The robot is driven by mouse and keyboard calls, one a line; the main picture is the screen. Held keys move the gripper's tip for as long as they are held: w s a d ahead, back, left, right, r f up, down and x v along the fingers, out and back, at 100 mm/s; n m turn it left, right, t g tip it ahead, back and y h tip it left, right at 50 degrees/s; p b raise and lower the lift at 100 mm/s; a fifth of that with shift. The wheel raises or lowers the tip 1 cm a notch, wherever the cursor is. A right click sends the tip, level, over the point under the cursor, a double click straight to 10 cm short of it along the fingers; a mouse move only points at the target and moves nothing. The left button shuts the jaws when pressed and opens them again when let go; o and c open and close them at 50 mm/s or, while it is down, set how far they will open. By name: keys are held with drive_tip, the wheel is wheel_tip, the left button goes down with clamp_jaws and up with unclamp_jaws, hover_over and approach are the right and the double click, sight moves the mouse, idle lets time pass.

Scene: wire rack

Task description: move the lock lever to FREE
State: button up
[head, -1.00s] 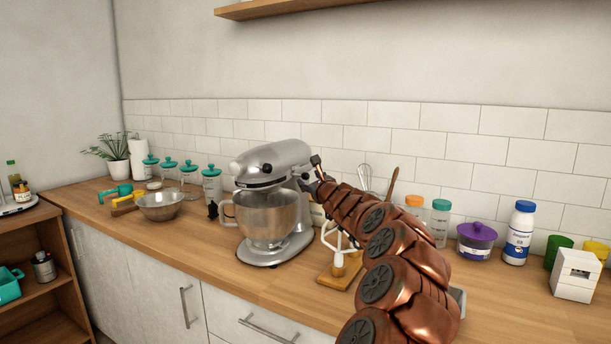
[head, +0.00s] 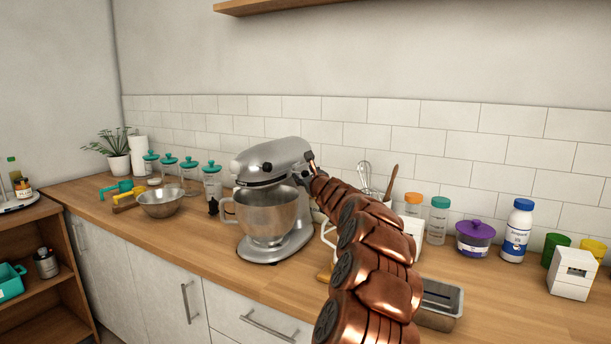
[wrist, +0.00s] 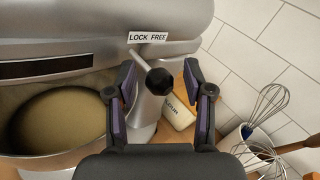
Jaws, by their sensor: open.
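The silver stand mixer (head: 275,160) stands on the counter with its head lowered over a metal bowl (head: 268,215). In the wrist view its side carries a white label (wrist: 148,37) reading LOCK FREE. Below the label is the lock lever (wrist: 157,80), a thin metal rod ending in a black ball knob. The rod slants down to the right from under the word LOCK. My gripper (wrist: 158,78) is open, with one finger left and one right of the knob. Contact is not visible. In the head view, my arm hides most of the gripper at the mixer's right side.
Right of the mixer are a crock of whisks (wrist: 245,135), a grey metal tin (head: 440,303), a purple-lidded jar (head: 475,240) and a white bottle (head: 517,232). A steel bowl (head: 161,203) stands to the left. The counter's front edge is mostly clear.

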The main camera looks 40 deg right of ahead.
clamp_jaws()
